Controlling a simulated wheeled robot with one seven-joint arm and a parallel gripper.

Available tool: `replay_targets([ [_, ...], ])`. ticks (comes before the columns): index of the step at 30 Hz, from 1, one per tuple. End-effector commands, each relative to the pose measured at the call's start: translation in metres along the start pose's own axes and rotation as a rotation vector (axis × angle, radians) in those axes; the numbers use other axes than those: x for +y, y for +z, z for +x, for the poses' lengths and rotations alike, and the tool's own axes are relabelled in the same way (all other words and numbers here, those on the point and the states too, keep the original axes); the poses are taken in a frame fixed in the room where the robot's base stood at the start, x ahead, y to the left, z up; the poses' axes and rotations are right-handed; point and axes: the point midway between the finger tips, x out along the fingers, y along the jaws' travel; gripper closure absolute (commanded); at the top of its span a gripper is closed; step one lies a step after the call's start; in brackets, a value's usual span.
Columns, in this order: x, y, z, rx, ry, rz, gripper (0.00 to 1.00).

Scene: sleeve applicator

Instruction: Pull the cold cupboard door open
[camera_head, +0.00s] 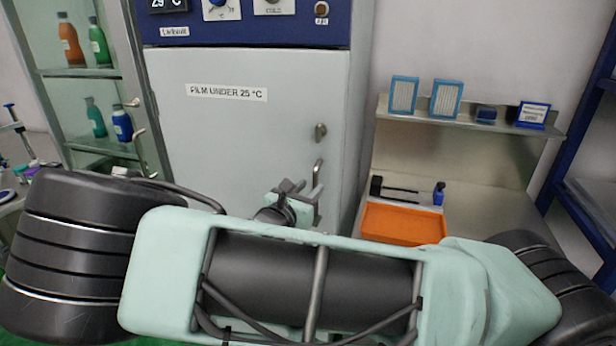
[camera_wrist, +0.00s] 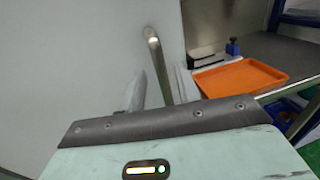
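The cold cupboard door (camera_head: 250,130) is pale grey, labelled "FILM UNDER 25 °C", and looks shut. Its vertical metal bar handle (camera_head: 318,172) is near the right edge, below a small metal fitting (camera_head: 320,131). My gripper (camera_head: 304,190) is at the lower part of this handle, with its fingers apart. In the wrist view, the handle (camera_wrist: 157,58) runs down between the two fingers of my gripper (camera_wrist: 160,88). Gaps show beside the bar, so the fingers look open around it. The handle's lower end is hidden behind my gripper.
A glass-fronted cabinet (camera_head: 140,150) with bottles stands to the left. A bench with an orange tray (camera_head: 402,224) is right of the cupboard, below a shelf (camera_head: 470,120) holding blue boxes. A blue rack (camera_head: 580,130) stands at far right.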

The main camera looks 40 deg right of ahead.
Motion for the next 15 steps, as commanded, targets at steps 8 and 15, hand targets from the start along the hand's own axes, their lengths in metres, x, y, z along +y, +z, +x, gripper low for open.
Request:
replay_targets([
  [8, 0.0, 0.001, 0.036, 0.0, -0.001, -0.001, 0.67],
  [15, 0.0, 0.0, 0.042, 0.002, 0.0, 0.001, 0.67],
])
